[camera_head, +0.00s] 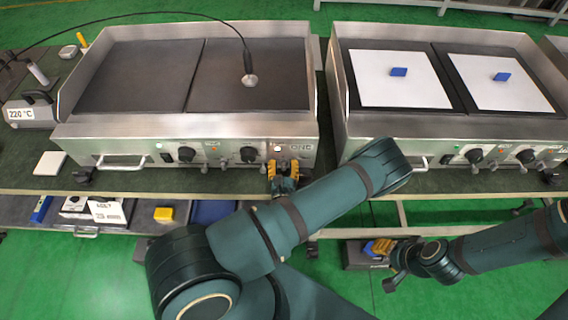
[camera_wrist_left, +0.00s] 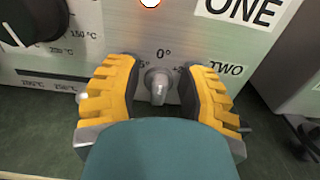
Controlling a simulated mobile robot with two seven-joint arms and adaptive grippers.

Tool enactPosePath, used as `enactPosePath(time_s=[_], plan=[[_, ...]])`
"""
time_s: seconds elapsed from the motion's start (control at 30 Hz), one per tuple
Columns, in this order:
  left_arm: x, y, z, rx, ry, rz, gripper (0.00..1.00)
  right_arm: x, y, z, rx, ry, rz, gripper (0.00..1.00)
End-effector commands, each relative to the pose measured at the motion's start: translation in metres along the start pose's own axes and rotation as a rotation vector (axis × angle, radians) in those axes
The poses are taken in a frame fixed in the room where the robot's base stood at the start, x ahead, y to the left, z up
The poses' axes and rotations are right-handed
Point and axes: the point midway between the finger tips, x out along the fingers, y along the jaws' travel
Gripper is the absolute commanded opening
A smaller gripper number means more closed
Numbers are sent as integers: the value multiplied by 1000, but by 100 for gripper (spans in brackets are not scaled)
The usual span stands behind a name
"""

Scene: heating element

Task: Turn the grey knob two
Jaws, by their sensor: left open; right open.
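The grey knob two (camera_wrist_left: 158,85) is a small metal knob on the steel front panel, beside the "TWO" label and below the "0°" mark. My left gripper (camera_wrist_left: 156,92) is open, with one yellow ribbed finger on each side of the knob. Gaps show on both sides, so the fingers look apart from it. In the head view my left gripper (camera_head: 284,169) is at the right end of the left heating unit's front panel and covers the knob. My right gripper (camera_head: 379,247) is open, low at the right, away from the panel.
The left heating unit (camera_head: 140,80) has a probe (camera_head: 250,79) on its plate. A black dial (camera_wrist_left: 32,20) is at the left gripper's upper left. A second unit (camera_head: 400,125) with white sheets and blue blocks stands to the right.

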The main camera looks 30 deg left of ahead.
Motion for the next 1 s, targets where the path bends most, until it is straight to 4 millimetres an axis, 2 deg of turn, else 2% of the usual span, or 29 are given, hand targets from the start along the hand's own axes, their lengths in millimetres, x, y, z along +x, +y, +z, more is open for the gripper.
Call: enactPosePath(time_s=[0.03,0.1,0.67,1.0], plan=[[0,0,0,0,0,0,18,0,0,0,0,0,0,47],[0,0,0,0,0,0,0,0,0,0,0,0,0,47],[1,1,1,-42,0,2,0,-5,-2,0,0,-2,0,47],[1,3,3,-272,-1,2,0,-27,-10,2,2,-12,-1,47]])
